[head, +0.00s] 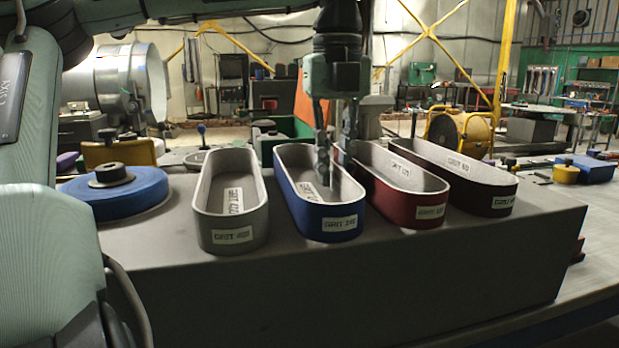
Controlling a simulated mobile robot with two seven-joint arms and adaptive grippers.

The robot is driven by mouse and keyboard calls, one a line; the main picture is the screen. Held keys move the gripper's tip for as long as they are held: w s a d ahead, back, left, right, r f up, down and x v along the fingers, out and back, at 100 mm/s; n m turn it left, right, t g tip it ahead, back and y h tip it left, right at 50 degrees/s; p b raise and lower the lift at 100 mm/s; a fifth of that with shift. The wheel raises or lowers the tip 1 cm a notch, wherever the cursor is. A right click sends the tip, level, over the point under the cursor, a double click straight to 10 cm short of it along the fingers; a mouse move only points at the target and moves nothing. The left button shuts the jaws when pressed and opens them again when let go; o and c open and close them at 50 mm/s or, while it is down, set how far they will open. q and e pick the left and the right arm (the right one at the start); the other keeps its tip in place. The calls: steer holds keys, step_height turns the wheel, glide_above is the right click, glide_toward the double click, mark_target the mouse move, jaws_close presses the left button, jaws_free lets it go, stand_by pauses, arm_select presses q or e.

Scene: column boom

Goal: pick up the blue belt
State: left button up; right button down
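The blue belt (306,217) is an oblong upright loop on the grey block, with a grit label on its front end. It stands between a grey belt and a dark red belt. My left gripper (336,166) points down over the right side of the blue belt, fingers apart. Its left finger shows in front of the belt's interior; its right finger is near the gap toward the red belt. I cannot tell whether either finger touches the belt wall. Part of the belt's far right side is hidden behind the fingers. My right gripper is not in view.
The grey belt (232,236) stands left, the red belt (425,212) close right, and a darker red belt (490,203) beyond it. A blue roll (118,190) lies at far left. The front of the grey block (330,285) is clear.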

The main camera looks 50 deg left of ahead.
arm_select(q)
jaws_close()
step_height(320, 180, up, 10)
steer(key=shift+r, duration=0.1)
stand_by(0.5)
